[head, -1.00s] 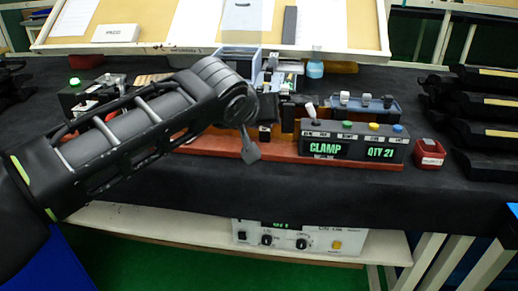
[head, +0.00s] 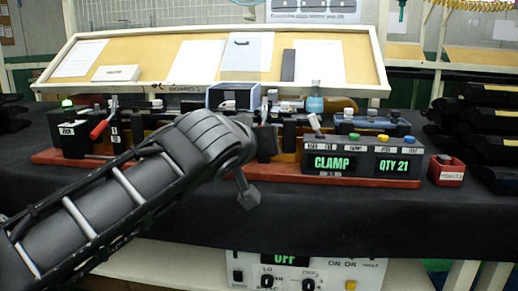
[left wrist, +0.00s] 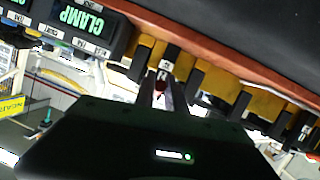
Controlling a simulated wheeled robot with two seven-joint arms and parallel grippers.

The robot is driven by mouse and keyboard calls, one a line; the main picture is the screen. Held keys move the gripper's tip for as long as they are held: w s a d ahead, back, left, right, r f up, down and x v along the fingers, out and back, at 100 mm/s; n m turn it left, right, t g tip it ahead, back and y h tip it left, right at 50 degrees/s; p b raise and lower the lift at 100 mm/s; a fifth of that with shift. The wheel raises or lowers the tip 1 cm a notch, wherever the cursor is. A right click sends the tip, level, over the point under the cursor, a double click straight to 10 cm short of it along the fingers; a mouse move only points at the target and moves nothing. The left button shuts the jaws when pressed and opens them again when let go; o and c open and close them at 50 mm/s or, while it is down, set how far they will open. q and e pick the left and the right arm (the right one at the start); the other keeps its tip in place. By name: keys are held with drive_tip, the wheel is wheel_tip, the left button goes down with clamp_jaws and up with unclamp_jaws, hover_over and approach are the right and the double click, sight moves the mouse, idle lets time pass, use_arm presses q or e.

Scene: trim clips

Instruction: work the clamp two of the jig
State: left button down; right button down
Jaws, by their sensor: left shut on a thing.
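The jig's long red-brown base (head: 340,182) lies on the dark bench with a row of fixtures on it. A toggle clamp with a red handle (head: 100,128) stands near its left end. My left gripper (head: 268,142) is at the middle of the jig, just left of the console (head: 362,162) reading CLAMP and QTY 21. In the left wrist view my left fingers (left wrist: 162,94) are shut on a small reddish clamp handle (left wrist: 161,86), in front of a labelled dark block (left wrist: 168,62). The fingers and arm hide most of that clamp. My right gripper is not in view.
A small red bin (head: 446,172) stands right of the console. Black trays (head: 490,120) are stacked at the far right. A sloped board with papers (head: 130,62) rises behind the jig. A white control box (head: 305,270) reading OFF sits below the bench.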

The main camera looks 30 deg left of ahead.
use_arm(q)
drive_tip(key=shift+f, duration=0.1)
drive_tip(key=c, duration=1.4)
unclamp_jaws()
drive_tip(key=p+v, duration=0.1)
drive_tip(key=v, duration=0.6)
drive_tip(key=shift+s, duration=0.35)
